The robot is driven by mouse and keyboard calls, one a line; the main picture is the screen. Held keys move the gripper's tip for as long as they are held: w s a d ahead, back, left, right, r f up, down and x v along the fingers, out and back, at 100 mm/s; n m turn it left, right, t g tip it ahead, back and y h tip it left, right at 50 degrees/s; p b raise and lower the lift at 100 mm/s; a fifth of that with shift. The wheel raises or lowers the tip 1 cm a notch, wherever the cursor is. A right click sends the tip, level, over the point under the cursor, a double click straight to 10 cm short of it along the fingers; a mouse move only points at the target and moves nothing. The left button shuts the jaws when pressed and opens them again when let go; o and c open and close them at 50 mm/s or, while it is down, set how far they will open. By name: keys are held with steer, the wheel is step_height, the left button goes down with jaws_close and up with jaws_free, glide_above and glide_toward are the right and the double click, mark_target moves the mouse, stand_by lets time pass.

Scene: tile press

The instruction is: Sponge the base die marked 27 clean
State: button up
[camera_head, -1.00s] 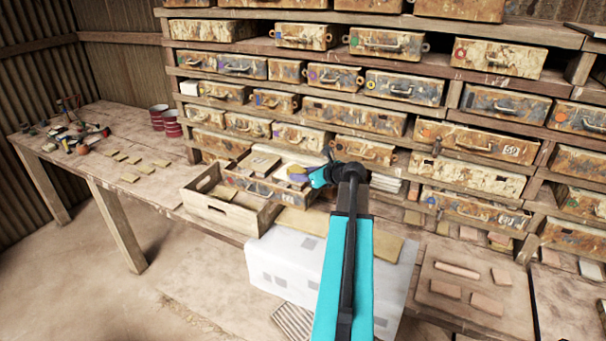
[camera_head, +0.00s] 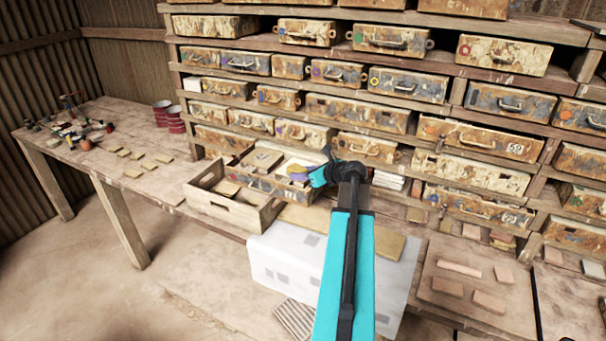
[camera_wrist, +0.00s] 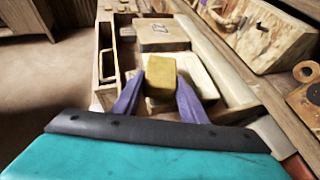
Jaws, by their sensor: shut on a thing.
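My gripper (camera_wrist: 160,95) has purple fingers and is shut on a small yellow sponge (camera_wrist: 161,76). A pale cream block (camera_wrist: 204,78), which looks like a base die, lies under and just beyond the sponge in an open drawer (camera_wrist: 240,92). Whether the sponge touches it I cannot tell. A brownish block (camera_wrist: 160,34) with a small dark mark lies farther along the same drawer. No number 27 is readable on either block. In the head view my gripper (camera_head: 300,176) is over the pulled-out drawer (camera_head: 262,184), and the sponge is too small to make out.
An open wooden crate (camera_head: 222,209) stands against the drawer's left side. Shelves of worn drawers (camera_head: 355,112) rise behind. A white-draped block (camera_head: 283,262) is below my arm. Red tins (camera_head: 174,121) and several tiles (camera_head: 133,173) are on the left bench.

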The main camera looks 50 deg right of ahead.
steer(key=shift+r, duration=0.4)
steer(key=shift+d+r, duration=0.1)
steer(key=shift+r, duration=0.05)
steer(key=shift+r, duration=0.9)
steer(key=shift+f, duration=0.1)
stand_by(0.4)
